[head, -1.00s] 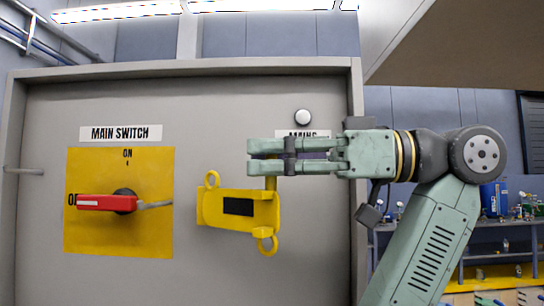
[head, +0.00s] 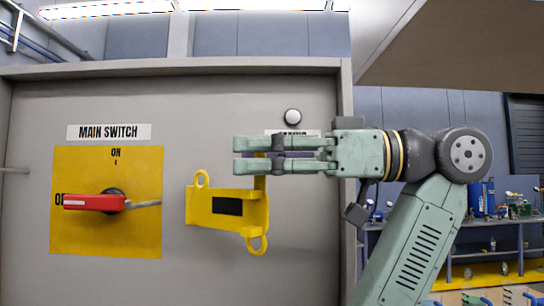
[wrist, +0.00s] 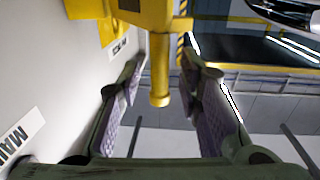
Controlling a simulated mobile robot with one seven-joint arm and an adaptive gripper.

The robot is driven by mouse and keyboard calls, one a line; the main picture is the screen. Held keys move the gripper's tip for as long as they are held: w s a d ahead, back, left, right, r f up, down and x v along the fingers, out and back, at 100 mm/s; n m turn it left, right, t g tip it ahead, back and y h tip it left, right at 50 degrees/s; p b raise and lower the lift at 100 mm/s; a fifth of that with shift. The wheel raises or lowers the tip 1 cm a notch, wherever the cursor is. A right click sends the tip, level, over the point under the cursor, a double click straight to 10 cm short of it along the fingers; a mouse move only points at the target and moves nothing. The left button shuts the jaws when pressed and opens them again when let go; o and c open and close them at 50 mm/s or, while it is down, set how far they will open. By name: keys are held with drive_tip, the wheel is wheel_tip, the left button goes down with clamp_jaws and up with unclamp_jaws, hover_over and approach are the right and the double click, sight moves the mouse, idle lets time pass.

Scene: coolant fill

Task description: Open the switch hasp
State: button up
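The yellow switch hasp (head: 237,210), a bracket with a dark rectangle and two rings, is on the grey cabinet door to the right of the red switch handle (head: 88,202). A yellow post stands up from its right side. My gripper (head: 236,154) is in front of the door at this post, its fingers pointing left and apart. In the wrist view the round-ended yellow post (wrist: 158,82) hangs between the two open fingers of my gripper (wrist: 163,80), with a gap on each side. The fingers partly hide the post in the head view.
The red handle sits on a yellow plate (head: 140,235) below a MAIN SWITCH label (head: 108,132). A white round lamp (head: 293,116) is above my gripper, over a partly hidden label. A bench (head: 470,236) with bottles stands at the far right.

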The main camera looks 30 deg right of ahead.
drive_tip(key=v, duration=1.2)
idle(0.3)
